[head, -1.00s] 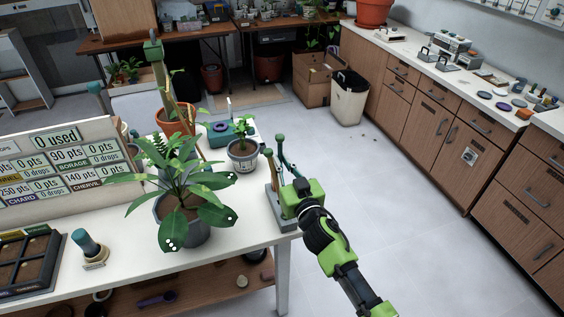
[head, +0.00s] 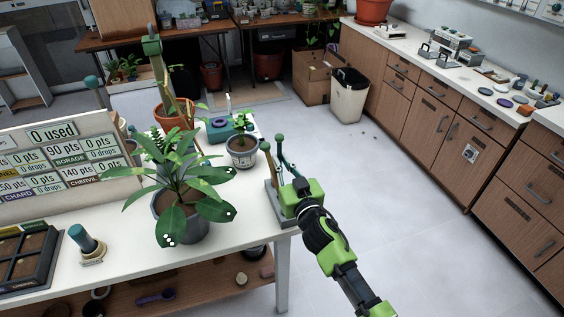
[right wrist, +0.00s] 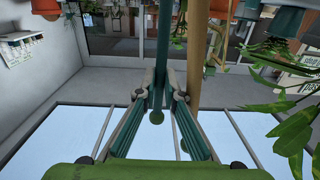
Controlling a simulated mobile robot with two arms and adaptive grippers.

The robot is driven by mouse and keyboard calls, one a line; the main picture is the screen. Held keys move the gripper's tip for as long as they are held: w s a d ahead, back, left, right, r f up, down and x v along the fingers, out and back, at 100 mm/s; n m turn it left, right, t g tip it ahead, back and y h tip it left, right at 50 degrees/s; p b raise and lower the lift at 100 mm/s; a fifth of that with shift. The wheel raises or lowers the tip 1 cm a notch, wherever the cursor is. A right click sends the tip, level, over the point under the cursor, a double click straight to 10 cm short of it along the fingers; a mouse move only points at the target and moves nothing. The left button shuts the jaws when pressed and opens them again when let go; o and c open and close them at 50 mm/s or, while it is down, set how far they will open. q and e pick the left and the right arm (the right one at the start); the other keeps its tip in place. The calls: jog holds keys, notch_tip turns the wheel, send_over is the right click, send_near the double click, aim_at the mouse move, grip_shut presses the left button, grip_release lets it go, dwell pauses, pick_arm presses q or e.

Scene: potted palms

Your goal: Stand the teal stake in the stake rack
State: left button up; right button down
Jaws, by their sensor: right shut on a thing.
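My right gripper (head: 290,193) is shut at the table's right corner, over the grey base of the stake rack (head: 274,214). In the right wrist view, a teal stake (right wrist: 158,68) stands between my right gripper's fingers (right wrist: 164,95). In the head view, a thin teal stake with a round knob (head: 279,140) rises just behind the gripper, and another knobbed stake (head: 266,148) leans beside it. The gripper hides their lower parts and much of the rack. I cannot tell whether the held stake's foot is in a hole. My left gripper is not in view.
A large leafy potted plant (head: 178,222) stands left of the rack, and a smaller grey pot (head: 241,153) stands behind it. A tan stake (right wrist: 194,55) is close beside the held one in the wrist view. The floor right of the table is clear.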

aim_at(279, 142)
jog(key=shift+f, duration=0.1)
dwell(0.4)
jog(key=shift+s+f+b, duration=0.1)
jog(key=shift+f+b, duration=0.6)
jog(key=shift+f, duration=0.05)
jog(key=c, duration=2)
grip_release()
jog(key=shift+c, duration=0.2)
jog(key=shift+a, duration=0.1)
jog(key=shift+r, duration=0.15)
notch_tip(279, 142, up, 2)
jog(key=shift+r+p, duration=0.1)
jog(key=shift+p, duration=1)
jog(key=shift+o, duration=1.3)
notch_tip(279, 142, up, 3)
jog(key=shift+a+f+p, duration=0.1)
jog(key=shift+p, duration=1.15)
notch_tip(279, 142, up, 3)
jog(key=p, duration=0.3)
jog(key=shift+r, duration=0.2)
